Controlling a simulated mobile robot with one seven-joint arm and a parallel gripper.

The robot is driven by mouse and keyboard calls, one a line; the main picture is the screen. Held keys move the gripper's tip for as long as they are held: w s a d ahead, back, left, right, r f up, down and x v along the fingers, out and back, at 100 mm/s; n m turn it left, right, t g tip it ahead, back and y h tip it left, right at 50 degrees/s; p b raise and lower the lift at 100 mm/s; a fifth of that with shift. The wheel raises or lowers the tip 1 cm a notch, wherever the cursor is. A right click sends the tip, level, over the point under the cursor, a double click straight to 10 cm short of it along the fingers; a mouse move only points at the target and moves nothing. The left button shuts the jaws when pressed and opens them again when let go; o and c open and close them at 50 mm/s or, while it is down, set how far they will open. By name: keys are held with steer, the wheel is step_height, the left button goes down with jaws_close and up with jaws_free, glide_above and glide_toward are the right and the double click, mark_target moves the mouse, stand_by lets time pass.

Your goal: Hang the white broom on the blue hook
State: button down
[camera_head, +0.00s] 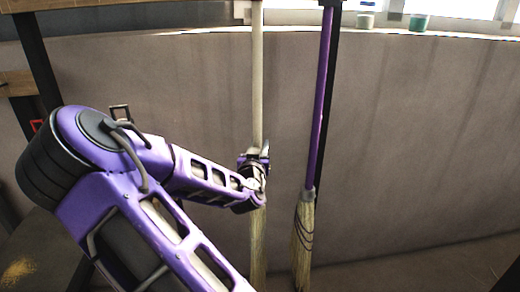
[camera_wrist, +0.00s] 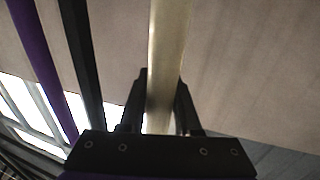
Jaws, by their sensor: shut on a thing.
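The white broom has a pale, upright handle (camera_head: 257,70) that runs out of the top of the head view. Its straw bristles (camera_head: 258,250) show below my gripper. My gripper (camera_head: 255,165) is shut on the handle, low down, not far above the bristles. In the wrist view the pale handle (camera_wrist: 168,50) runs between the two dark fingers of my gripper (camera_wrist: 160,95). The broom's top end is out of view. I cannot make out a blue hook in either view.
A purple-handled broom (camera_head: 323,90) hangs or stands just right of the white one, with a dark strip along it. The purple handle (camera_wrist: 36,70) also shows in the wrist view. A grey-brown wall (camera_head: 420,130) lies behind. Small jars (camera_head: 418,22) stand on the ledge at upper right.

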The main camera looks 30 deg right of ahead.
steer(key=shift+w+d, duration=0.15)
steer(key=shift+w, duration=0.1)
steer(key=shift+w+d+f+b, duration=0.25)
steer(key=shift+w+f+b, duration=0.3)
steer(key=shift+b, duration=0.3)
steer(key=c, duration=0.6)
jaws_free()
steer(key=shift+o, duration=0.4)
steer(key=shift+f, duration=0.15)
steer(key=shift+a, duration=0.1)
